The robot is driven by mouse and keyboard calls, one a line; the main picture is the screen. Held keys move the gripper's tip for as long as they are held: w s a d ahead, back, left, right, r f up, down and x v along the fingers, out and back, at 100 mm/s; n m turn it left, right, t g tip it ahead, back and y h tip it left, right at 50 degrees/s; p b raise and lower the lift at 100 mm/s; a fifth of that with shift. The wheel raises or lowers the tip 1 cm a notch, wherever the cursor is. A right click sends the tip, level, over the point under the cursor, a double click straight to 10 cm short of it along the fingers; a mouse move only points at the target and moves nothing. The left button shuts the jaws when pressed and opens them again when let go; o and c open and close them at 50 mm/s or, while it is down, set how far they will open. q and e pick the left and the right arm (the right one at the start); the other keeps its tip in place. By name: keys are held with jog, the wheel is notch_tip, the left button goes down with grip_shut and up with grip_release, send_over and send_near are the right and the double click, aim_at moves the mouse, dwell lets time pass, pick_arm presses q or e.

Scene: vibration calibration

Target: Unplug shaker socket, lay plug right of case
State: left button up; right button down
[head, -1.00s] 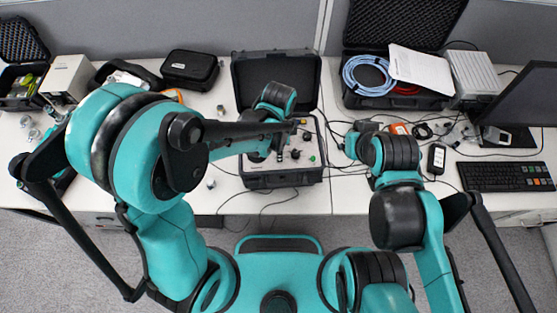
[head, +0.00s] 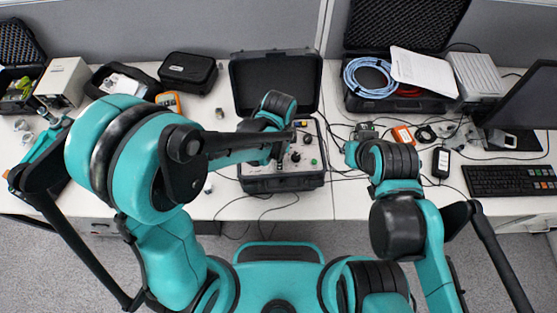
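The open black case (head: 283,184) stands on the middle of the bench, with a panel of knobs and sockets inside and its lid (head: 250,82) raised behind. My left arm reaches over the case. Its gripper (head: 280,163) is low over the panel's left half, mostly hidden by my forearm, and its fingers are too small to read. The shaker socket and plug cannot be made out. My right gripper (head: 364,131) is over the bench right of the case, largely hidden by its wrist; its opening cannot be seen.
Dark cables run over the bench right of the case and hang off its front edge. An orange device (head: 402,136), a black adapter (head: 440,161) and a keyboard (head: 510,180) lie to the right. An open case with a blue cable coil (head: 371,78) stands behind.

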pick_arm(q)
grip_shut()
jog(key=shift+n+b, duration=0.3)
jog(key=shift+n, duration=1.8)
jog(key=n, duration=0.3)
jog(key=shift+n+b, duration=0.3)
jog(key=shift+n, duration=0.1)
jog(key=n, duration=0.4)
jog(key=shift+b, duration=0.3)
